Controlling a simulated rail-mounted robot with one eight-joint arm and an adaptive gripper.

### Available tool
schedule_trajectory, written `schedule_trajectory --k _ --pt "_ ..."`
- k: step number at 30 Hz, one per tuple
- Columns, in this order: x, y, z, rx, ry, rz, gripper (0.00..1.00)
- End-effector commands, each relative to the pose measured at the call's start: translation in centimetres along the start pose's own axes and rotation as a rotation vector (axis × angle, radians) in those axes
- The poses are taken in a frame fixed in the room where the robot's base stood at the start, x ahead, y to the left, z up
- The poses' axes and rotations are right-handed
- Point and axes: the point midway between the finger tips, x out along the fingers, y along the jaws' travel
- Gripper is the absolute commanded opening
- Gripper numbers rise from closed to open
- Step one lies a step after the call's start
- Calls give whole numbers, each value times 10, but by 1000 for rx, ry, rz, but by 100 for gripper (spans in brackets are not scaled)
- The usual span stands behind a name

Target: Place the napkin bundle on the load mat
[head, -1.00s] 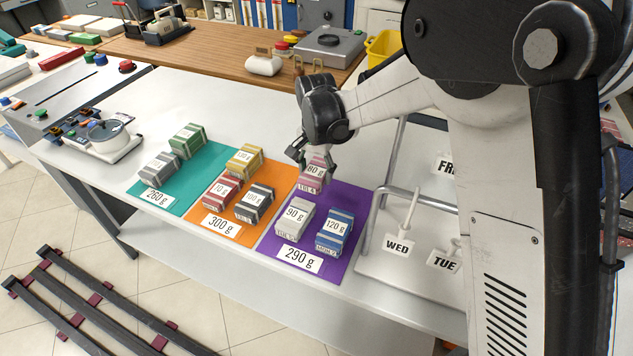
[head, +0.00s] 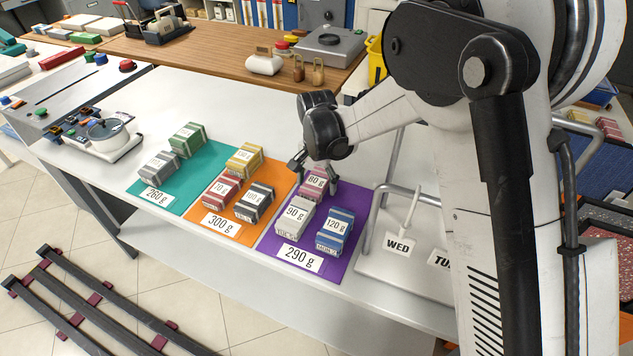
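Several small strapped bundles with weight labels sit on three coloured mats; which one is the napkin bundle I cannot read. My gripper (head: 314,176) is over the pink bundle labelled 80 g (head: 313,190), at the back of the purple mat labelled 290 g (head: 270,238). Its fingers look spread apart at either side of that bundle, which seems to rest on the mat. A grey 90 g bundle (head: 295,216) and a blue 120 g bundle (head: 336,230) are in front of it on the same mat.
The orange 300 g mat (head: 243,235) holds yellow, red and dark bundles; the teal 260 g mat (head: 180,200) holds grey and green ones. Bare white counter (head: 215,105) lies behind the mats.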

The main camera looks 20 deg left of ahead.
Motion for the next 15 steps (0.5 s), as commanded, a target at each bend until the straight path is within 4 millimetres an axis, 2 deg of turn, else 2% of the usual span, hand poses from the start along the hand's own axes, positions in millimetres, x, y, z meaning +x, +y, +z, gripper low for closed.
schedule_trajectory --k 9,15 --pt "-5 0 0 0 0 0 68" --pt "-35 0 0 0 0 0 68"
